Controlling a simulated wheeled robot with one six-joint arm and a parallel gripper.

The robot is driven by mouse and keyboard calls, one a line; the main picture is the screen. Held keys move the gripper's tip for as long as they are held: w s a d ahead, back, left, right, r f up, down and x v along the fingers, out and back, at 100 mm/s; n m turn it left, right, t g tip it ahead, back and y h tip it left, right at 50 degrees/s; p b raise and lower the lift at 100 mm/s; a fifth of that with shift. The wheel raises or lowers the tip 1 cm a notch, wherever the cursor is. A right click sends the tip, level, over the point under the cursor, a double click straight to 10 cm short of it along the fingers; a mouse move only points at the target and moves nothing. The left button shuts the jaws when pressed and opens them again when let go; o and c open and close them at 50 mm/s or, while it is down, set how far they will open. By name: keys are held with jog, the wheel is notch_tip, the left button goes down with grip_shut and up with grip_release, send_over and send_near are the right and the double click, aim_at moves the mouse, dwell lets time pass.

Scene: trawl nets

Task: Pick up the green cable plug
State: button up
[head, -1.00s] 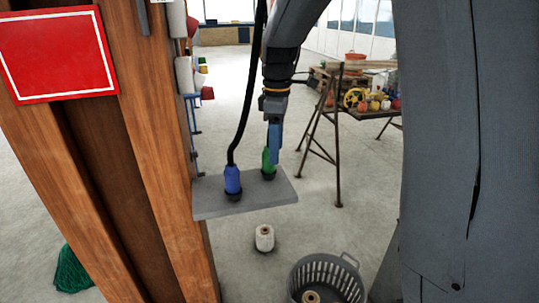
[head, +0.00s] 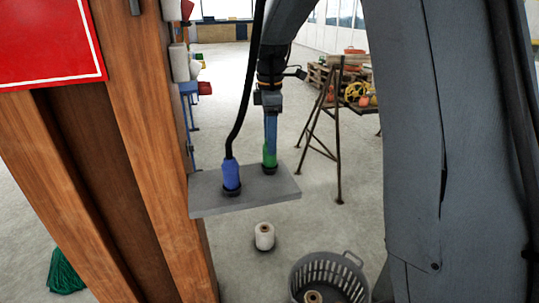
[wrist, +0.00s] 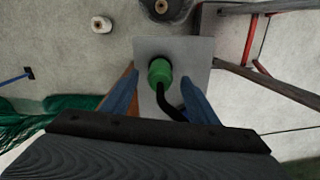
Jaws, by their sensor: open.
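The green cable plug (head: 269,157) stands upright in the grey shelf plate (head: 212,203), right of a blue plug (head: 231,175). In the wrist view the green plug (wrist: 159,73) lies between and a little beyond the fingertips, with a black cable running back from it. My gripper (head: 270,140) is directly above the green plug in the head view, its blue fingers partly covering the plug's top. In the wrist view my gripper (wrist: 158,80) is open, one finger on each side of the plug, with gaps visible. The blue plug is not visible in the wrist view.
A wooden post (head: 150,150) with a red sign (head: 45,40) stands left of the shelf plate. A white spool (head: 264,236) and a grey basket (head: 325,280) are on the floor below. A trestle table (head: 345,100) stands behind to the right.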

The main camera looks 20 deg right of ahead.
jog(key=shift+f+p, duration=1.35)
jog(key=shift+f, duration=1.5)
grip_shut()
